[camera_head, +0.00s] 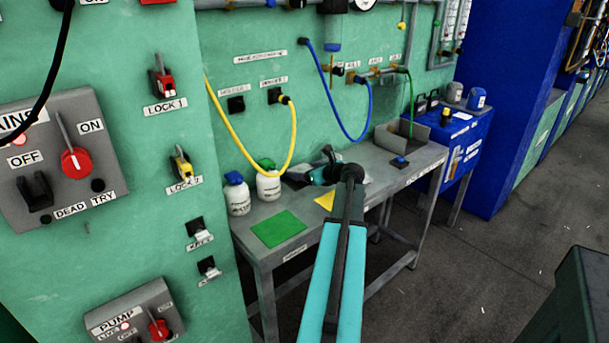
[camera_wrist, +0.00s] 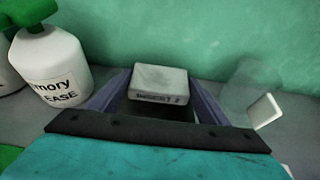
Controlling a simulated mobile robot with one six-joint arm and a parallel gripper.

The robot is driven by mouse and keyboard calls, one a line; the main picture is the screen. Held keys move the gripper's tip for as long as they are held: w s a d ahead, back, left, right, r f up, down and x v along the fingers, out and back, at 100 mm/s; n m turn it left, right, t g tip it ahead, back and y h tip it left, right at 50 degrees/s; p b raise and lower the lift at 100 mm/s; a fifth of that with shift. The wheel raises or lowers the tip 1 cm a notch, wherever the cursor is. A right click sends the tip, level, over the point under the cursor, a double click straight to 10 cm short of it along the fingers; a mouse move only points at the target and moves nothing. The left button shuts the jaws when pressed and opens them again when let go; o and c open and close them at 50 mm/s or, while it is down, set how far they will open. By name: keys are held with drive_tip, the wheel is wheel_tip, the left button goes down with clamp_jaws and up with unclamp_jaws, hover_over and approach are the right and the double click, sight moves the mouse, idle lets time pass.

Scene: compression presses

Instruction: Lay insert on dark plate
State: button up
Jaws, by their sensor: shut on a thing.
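In the wrist view, a pale grey block marked "INSERT 2" (camera_wrist: 158,83) sits between the two fingers of my gripper (camera_wrist: 156,98). My gripper is shut on it, with its lettered side towards the camera. In the head view, my gripper (camera_head: 322,174) is over the back of the grey bench, close to the green wall. My arm hides part of the bench there. A dark flat patch (camera_head: 297,173) shows beside my gripper; I cannot tell whether it is the dark plate. The insert cannot be made out in the head view.
Two white bottles (camera_head: 268,184) stand left of my gripper. A green mat (camera_head: 278,229) and a yellow mat (camera_head: 326,200) lie on the bench. A yellow hose (camera_head: 292,140) hangs close by. A grey open box (camera_head: 400,136) stands further right.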

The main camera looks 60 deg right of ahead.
drive_tip(key=shift+f, duration=0.65)
drive_tip(key=shift+f, duration=0.1)
drive_tip(key=o, duration=1.4)
drive_tip(key=shift+f, duration=0.1)
drive_tip(key=shift+c, duration=0.2)
drive_tip(key=v, duration=1.2)
drive_tip(key=shift+r, duration=0.25)
